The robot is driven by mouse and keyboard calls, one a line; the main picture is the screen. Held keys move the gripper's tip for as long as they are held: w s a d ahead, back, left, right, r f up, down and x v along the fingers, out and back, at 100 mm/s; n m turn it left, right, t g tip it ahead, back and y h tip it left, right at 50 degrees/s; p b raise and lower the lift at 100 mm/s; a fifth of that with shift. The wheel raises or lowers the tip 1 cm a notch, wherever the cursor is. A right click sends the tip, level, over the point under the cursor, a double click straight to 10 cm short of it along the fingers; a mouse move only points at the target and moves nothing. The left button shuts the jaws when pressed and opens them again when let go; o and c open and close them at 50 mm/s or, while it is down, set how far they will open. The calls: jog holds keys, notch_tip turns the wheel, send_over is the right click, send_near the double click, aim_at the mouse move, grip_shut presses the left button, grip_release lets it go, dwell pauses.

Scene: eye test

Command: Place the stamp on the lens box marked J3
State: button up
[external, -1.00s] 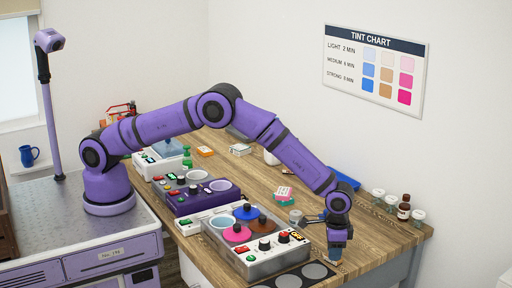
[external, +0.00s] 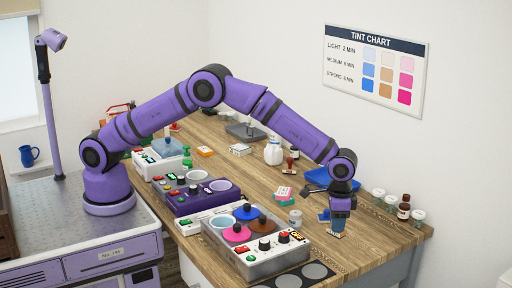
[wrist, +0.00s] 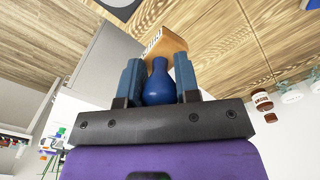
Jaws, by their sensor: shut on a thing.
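My gripper (external: 339,215) points down above the right front part of the bench. It is shut on a stamp, held upright and clear of the bench top. In the wrist view the stamp's blue rounded handle (wrist: 159,82) sits between my two blue fingers, with its wooden block (wrist: 165,42) beyond the fingertips; the block also shows in the external view (external: 336,234). Small boxes lie on the bench: a pink and teal one (external: 284,193), a white one (external: 240,149) and an orange one (external: 206,152). I cannot read J3 on any of them.
A blue tray (external: 318,179) lies behind my gripper. Jars and a brown bottle (external: 404,207) stand along the right edge. A grey device with knobs and coloured discs (external: 259,261) is at the front left. A dark mat with grey circles (external: 290,281) lies at the front edge.

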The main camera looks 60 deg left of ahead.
jog(key=w+a+n, duration=0.3)
jog(key=w+a, duration=0.3)
jog(key=a, duration=0.8)
jog(key=w+a+f+n, duration=0.15)
jog(key=w+a, duration=0.45)
jog(key=a, duration=0.8)
jog(key=w+a+r+n, duration=0.1)
jog(key=w+a+n, duration=0.35)
jog(key=a, duration=1.05)
jog(key=s+a+n, duration=0.2)
jog(key=s+a, duration=0.2)
jog(key=a, duration=1)
jog(key=s+a+f+n, duration=0.1)
jog(key=s+a+n, duration=0.25)
jog(key=a, duration=0.95)
jog(key=s+a+n, duration=0.2)
jog(key=s+a, duration=0.2)
jog(key=a, duration=1)
send_over(240, 147)
jog(key=shift+w+a+f, duration=0.1)
jog(key=shift+a+f, duration=0.05)
jog(key=shift+f, duration=0.3)
jog(key=shift+w+a+f, duration=0.1)
jog(key=shift+f, duration=2.05)
jog(key=shift+f, duration=0.2)
